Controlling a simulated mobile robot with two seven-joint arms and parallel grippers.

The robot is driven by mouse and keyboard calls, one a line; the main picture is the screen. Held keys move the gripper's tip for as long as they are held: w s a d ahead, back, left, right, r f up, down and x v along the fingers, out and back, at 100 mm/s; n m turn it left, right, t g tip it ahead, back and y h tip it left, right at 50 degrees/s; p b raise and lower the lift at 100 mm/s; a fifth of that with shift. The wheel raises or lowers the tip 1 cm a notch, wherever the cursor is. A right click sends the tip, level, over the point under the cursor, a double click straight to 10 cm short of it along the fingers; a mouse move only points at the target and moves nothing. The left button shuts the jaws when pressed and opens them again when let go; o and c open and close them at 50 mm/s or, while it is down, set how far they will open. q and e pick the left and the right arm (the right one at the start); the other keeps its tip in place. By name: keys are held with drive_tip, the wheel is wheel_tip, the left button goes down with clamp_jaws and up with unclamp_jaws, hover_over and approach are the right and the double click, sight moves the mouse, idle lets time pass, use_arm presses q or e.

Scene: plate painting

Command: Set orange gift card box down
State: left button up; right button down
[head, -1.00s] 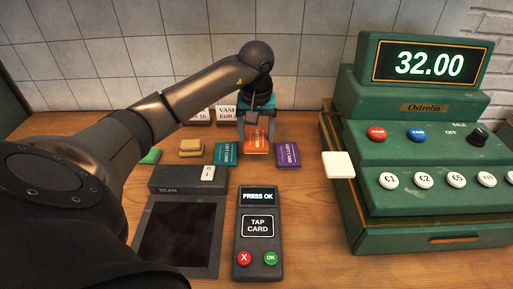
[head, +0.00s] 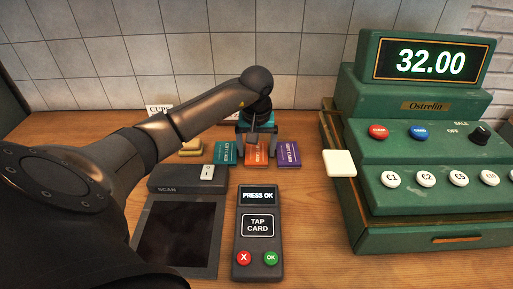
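The orange gift card box (head: 257,158) is in the head view, in line between the teal gift card box (head: 225,153) and the purple gift card box (head: 288,154). My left gripper (head: 257,150) points down over the orange box, with its fingers at the two sides of the box and looking shut on it. The hand hides the box's upper part. The box is at or very near the counter; I cannot tell if it touches. My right gripper is not in view.
A card terminal (head: 258,228) and a scanner (head: 178,235) lie in front. The green cash register (head: 430,150) stands at the right, with a white pad (head: 339,163) at its left side. Tan blocks (head: 191,147) lie at the left. Bare counter shows right of the purple box.

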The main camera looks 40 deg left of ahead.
sight(256, 158)
use_arm(q)
drive_tip(key=shift+o, duration=0.6)
drive_tip(key=shift+r, duration=0.1)
drive_tip(key=shift+r, duration=0.15)
wheel_tip(256, 158, up, 12)
drive_tip(key=s+d+p, duration=0.1)
drive_tip(key=shift+s+p, duration=0.2)
drive_tip(key=shift+p, duration=0.2)
drive_tip(key=shift+d+f, duration=0.15)
drive_tip(key=shift+f, duration=0.05)
